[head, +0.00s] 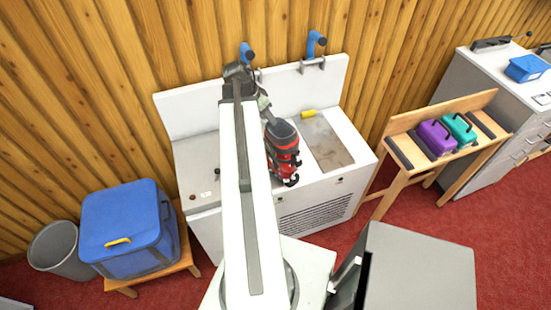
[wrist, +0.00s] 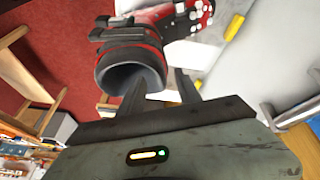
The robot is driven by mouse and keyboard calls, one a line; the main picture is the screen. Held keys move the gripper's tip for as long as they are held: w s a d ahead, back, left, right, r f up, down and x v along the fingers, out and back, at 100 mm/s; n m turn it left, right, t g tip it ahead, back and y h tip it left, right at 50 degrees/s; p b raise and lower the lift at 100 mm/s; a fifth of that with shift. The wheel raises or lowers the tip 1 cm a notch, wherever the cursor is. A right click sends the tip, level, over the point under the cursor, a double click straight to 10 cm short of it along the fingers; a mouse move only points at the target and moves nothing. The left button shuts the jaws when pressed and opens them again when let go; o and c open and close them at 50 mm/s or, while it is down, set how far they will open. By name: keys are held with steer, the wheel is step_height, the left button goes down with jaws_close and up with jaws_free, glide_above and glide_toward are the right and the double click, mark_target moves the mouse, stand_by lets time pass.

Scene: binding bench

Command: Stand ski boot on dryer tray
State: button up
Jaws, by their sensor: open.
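The red and black ski boot (head: 283,158) is on the white bench, left of a recessed beige-floored tray (head: 328,148), which looks like the dryer tray. Its dark cuff is toward the gripper and its buckles face the front. I cannot tell whether its sole is flat on the bench. In the wrist view the boot (wrist: 131,62) shows its open cuff. My gripper (wrist: 160,88) is open, with its fingers at the cuff's near rim; one finger overlaps the cuff opening. I cannot tell whether they touch. In the head view my gripper (head: 264,106) is partly hidden behind my arm.
A yellow object (head: 308,114) lies at the tray's back edge. Blue-handled fittings (head: 316,44) stand on the back panel. A blue box (head: 128,228) and a grey bin (head: 62,250) are at left. A wooden stand (head: 440,110) with purple and teal cases is at right.

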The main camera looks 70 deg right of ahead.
steer(key=b+x, duration=0.4)
steer(key=x, duration=0.1)
steer(key=shift+w+d+f+b, duration=0.15)
steer(key=shift+d+b, duration=0.05)
steer(key=shift+b, duration=0.2)
jaws_close()
stand_by(0.9)
